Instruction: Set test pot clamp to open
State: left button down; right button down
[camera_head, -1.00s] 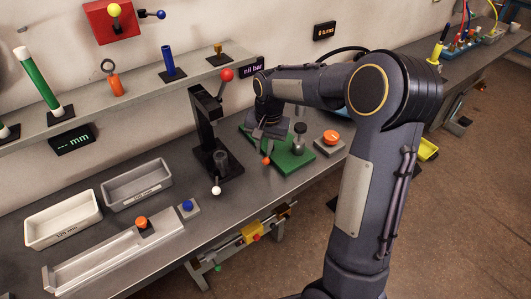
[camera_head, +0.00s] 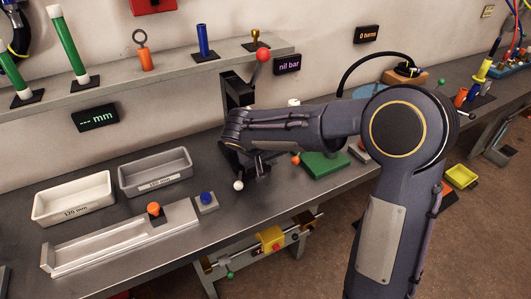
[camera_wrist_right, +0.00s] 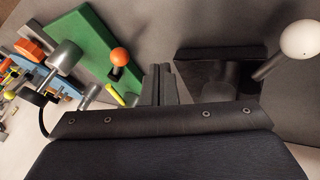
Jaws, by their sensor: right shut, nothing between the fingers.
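A black stand (camera_head: 236,90) with a red-ball lever (camera_head: 263,55) on top rises behind my right forearm. A white-ball lever (camera_head: 238,186) sticks out at the front of its base; the white ball also shows at the upper right of the right wrist view (camera_wrist_right: 300,40), beside the black base (camera_wrist_right: 222,48). I cannot tell for certain which lever is the test pot clamp. My right gripper (camera_head: 264,163) is shut and empty, close to the right of the white ball. Its fingers (camera_wrist_right: 160,85) lie between the orange-ball lever (camera_wrist_right: 120,56) and the white one. My left gripper is out of view.
A green plate (camera_head: 325,165) with the orange-ball lever is just right of my right gripper. White (camera_head: 74,197) and grey (camera_head: 155,172) trays and a long metal trough (camera_head: 120,240) are at left. The bench front is clear near the white ball.

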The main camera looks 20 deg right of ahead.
aim_at(297, 154)
jog(key=d, duration=0.2)
jog(key=shift+s+d+f+p, duration=0.15)
jog(key=shift+d+f+p, duration=0.1)
jog(key=shift+d+p, duration=0.1)
jog(key=shift+d+f, duration=0.2)
jog(key=shift+d, duration=0.45)
jog(key=shift+s, duration=0.1)
